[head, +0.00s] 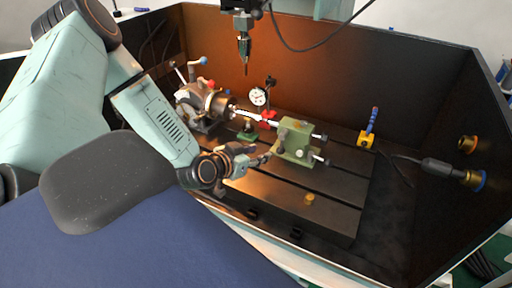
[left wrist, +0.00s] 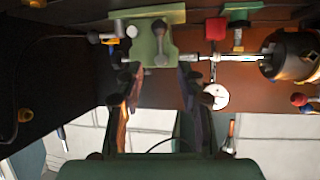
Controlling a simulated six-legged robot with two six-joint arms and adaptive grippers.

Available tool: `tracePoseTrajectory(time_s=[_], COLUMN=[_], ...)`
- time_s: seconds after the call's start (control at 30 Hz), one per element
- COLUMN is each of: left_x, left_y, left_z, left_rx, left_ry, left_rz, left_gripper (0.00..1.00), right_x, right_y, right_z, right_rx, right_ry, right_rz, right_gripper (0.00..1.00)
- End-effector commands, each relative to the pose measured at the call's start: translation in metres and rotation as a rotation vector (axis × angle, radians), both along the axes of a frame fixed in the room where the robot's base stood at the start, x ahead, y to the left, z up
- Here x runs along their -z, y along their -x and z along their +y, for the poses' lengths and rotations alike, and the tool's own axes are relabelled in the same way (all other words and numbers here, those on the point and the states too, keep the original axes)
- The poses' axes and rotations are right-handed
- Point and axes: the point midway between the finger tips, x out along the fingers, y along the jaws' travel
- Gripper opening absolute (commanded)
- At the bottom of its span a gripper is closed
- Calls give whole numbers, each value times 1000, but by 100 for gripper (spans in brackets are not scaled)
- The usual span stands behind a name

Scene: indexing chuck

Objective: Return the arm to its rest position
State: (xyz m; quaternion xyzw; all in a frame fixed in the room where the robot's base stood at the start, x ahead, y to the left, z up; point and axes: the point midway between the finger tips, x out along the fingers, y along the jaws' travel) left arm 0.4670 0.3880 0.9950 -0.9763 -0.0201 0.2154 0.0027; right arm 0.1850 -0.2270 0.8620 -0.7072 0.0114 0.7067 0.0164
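My left arm comes in from the left, over the near edge of the machine bed. My left gripper (head: 258,157) is in front of the green tailstock (head: 298,143). In the left wrist view the two fingers of the left gripper (left wrist: 157,82) are spread with nothing held between them, and the tailstock (left wrist: 152,45) is beyond the tips. I cannot tell the exact gap. The indexing chuck (head: 216,104) is behind and left of the gripper, and it also shows in the left wrist view (left wrist: 293,58). A slim shiny workpiece (head: 255,118) spans chuck and tailstock. My right gripper is not in view.
A dial indicator (head: 258,96) stands behind the workpiece. A tool spindle (head: 244,45) hangs above. A yellow block with a blue handle (head: 367,138) is at the right. A small brass piece (head: 309,198) sits on the front of the bed. Dark enclosure walls close the back and right.

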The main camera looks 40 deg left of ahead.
Motion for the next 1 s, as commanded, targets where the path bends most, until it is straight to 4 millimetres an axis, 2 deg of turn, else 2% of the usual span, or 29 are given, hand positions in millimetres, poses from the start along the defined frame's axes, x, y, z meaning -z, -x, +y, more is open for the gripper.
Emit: tracePoseTrajectory(time_s=[0.47,0.63,0.77,1.0], left_x=[0,5,23,85], left_y=[0,2,18,58], left_z=[0,-1,-15,-65], left_rx=[0,-33,-103,-139], left_ry=[1,74,231,362], left_rz=[0,23,131,379], left_gripper=[38,38,38,38], right_x=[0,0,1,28], right_y=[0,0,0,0], right_z=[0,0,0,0], right_rx=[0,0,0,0], right_ry=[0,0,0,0], right_rz=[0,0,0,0], right_gripper=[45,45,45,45])
